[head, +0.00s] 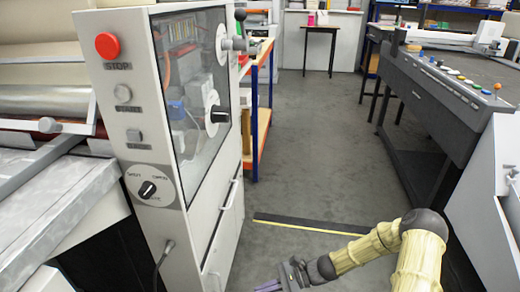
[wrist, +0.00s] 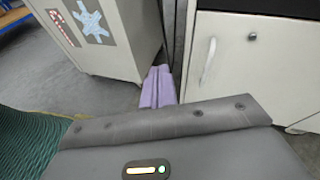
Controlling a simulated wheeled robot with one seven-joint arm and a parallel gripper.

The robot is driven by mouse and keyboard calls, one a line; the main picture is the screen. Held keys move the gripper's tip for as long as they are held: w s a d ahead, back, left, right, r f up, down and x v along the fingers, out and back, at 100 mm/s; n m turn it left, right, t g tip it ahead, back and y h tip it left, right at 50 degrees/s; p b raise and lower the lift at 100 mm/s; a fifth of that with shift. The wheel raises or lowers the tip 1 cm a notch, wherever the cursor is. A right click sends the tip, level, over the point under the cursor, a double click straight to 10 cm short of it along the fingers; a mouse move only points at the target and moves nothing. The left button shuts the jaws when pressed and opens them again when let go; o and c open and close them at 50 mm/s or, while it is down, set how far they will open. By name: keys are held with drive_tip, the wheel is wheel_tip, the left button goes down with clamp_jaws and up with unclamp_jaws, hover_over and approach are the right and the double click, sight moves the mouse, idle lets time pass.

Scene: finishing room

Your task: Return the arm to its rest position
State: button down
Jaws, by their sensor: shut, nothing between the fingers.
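My arm, in a pale yellow cover with dark joints, reaches in from the lower right of the head view. My gripper (head: 268,286) is at the bottom edge of that view, low over the grey floor and right of the machine cabinet. In the wrist view my gripper's purple fingers (wrist: 158,72) lie side by side, shut with nothing between them. They point toward the gap between a grey cabinet (wrist: 100,40) and a white cabinet (wrist: 235,60). I cannot tell how far they are from either.
The machine cabinet (head: 205,190) with a red stop button (head: 107,45) and a rotary switch (head: 148,189) stands left. A long console table (head: 435,95) stands right. A dark strip (head: 310,226) lies on the floor. The aisle floor (head: 315,140) between is clear, with a small table (head: 320,30) far back.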

drive_tip(key=s+d+r+n+t+h, duration=0.3)
drive_tip(key=s+d+r+n+h, duration=0.3)
drive_tip(key=r, duration=0.4)
drive_tip(key=s+d+r+n+t+h, duration=0.2)
drive_tip(key=s+d+r+n+h, duration=0.1)
drive_tip(key=d+r+n+h, duration=0.7)
wheel_tip(320, 180, up, 33)
drive_tip(key=a+m+y+p, duration=0.1)
drive_tip(key=a+p, duration=0.1)
drive_tip(key=p, duration=3)
drive_tip(key=shift+m+p, duration=0.3)
